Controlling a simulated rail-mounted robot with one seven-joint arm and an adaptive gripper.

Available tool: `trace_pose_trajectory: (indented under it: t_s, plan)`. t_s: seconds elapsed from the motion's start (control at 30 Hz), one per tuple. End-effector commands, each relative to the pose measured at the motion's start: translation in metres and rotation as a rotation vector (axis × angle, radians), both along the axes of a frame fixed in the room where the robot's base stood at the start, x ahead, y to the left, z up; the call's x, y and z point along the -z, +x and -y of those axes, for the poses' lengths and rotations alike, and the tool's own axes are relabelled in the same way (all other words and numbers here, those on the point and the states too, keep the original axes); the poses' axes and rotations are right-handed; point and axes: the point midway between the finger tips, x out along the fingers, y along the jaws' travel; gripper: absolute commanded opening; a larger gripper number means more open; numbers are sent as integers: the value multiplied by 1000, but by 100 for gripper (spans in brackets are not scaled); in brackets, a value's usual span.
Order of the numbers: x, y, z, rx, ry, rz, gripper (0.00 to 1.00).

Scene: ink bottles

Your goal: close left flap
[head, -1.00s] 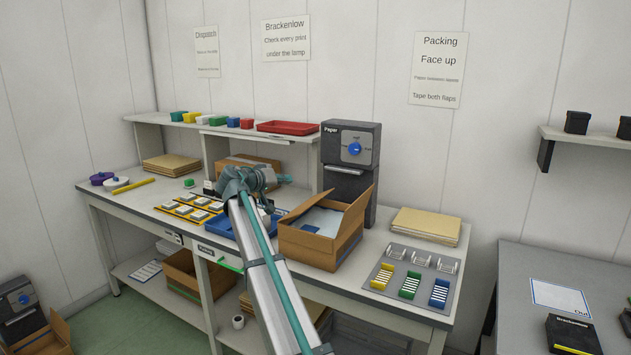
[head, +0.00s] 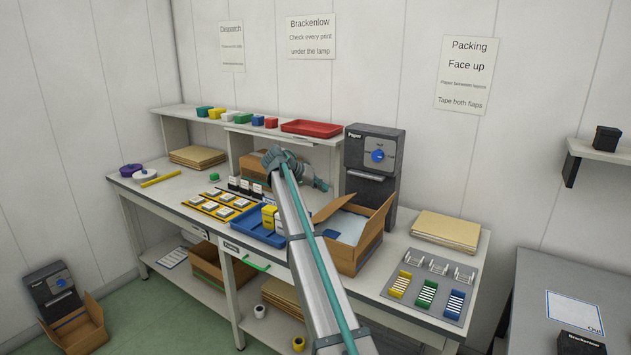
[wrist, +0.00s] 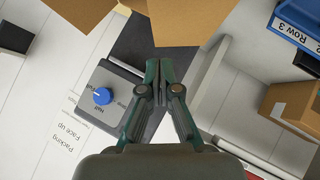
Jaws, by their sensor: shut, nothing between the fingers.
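The open cardboard box (head: 333,251) stands on the bench with pale paper (head: 343,226) inside. Its left flap (head: 330,207) sticks up and outward at the box's back left; the right flap (head: 377,226) stands raised. My gripper (head: 321,185) is behind and above the left flap, in front of the shelf, apart from it as far as I can tell. In the wrist view my gripper (wrist: 159,69) is shut and empty. A brown cardboard panel (wrist: 190,20) lies just beyond its fingertips; I cannot tell whether they touch.
The grey paper dispenser (head: 371,165) stands close behind the box. A blue tray (head: 258,236) with yellow bottles (head: 268,216) is left of it. The shelf (head: 270,130) holds small boxes and a red tray (head: 311,127). Coloured racks (head: 427,292) stand to the right.

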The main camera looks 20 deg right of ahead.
Motion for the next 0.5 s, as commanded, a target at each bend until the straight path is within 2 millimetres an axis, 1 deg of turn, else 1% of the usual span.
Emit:
trace_pose_trajectory:
  t_s: [0.03,0.2,0.3,0.5]
  plan:
    - [4,1,9,2,0,-2,0]
    - [23,6,34,1,0,-1,0]
    - [37,-4,36,0,0,-2,0]
    - [54,-9,41,-1,-1,0,0]
